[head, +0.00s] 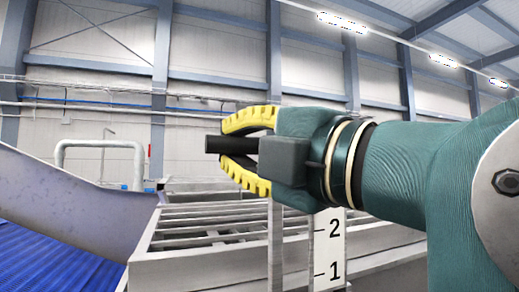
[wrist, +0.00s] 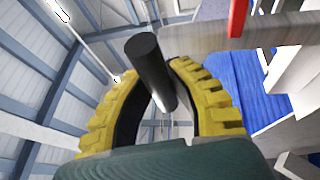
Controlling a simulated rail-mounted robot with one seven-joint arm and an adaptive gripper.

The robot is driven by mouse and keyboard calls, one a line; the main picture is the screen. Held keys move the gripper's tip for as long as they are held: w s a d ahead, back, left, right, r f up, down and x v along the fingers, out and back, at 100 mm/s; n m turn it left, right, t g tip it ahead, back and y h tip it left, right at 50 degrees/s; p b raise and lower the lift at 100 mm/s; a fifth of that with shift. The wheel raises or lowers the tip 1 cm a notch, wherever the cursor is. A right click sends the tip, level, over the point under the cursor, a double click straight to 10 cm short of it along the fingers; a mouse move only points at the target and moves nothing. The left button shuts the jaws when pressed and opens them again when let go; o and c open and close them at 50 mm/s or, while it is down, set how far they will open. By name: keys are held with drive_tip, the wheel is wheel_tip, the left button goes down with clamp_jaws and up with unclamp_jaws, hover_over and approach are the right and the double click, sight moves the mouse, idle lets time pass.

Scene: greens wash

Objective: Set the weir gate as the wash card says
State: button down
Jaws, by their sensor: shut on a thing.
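My gripper (head: 229,146), with yellow ribbed fingers, is shut on a black round bar (head: 211,144), which I take to be the weir gate's handle. In the wrist view the bar (wrist: 146,52) passes between the two fingers and its free end sticks out. How the bar joins the gate is hidden behind my gripper. A white scale plate (head: 328,247) with black marks 1 and 2 stands upright below my gripper in the head view. Its upper part is hidden by my arm, and no pointer shows against it. The wash card is not in view.
A grey metal frame with bars (head: 200,226) lies below and behind my gripper. A sloped grey chute side (head: 80,205) and a blue ribbed belt (head: 48,248) are at the left. A red piece (wrist: 238,16) shows in the wrist view. The air left of my gripper is clear.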

drive_tip(key=shift+s+d+r, duration=0.1)
drive_tip(key=shift+s+r, duration=0.15)
drive_tip(key=shift+r, duration=0.1)
drive_tip(key=c, duration=0.9)
unclamp_jaws()
drive_tip(key=shift+w+f, duration=0.1)
drive_tip(key=shift+f, duration=0.15)
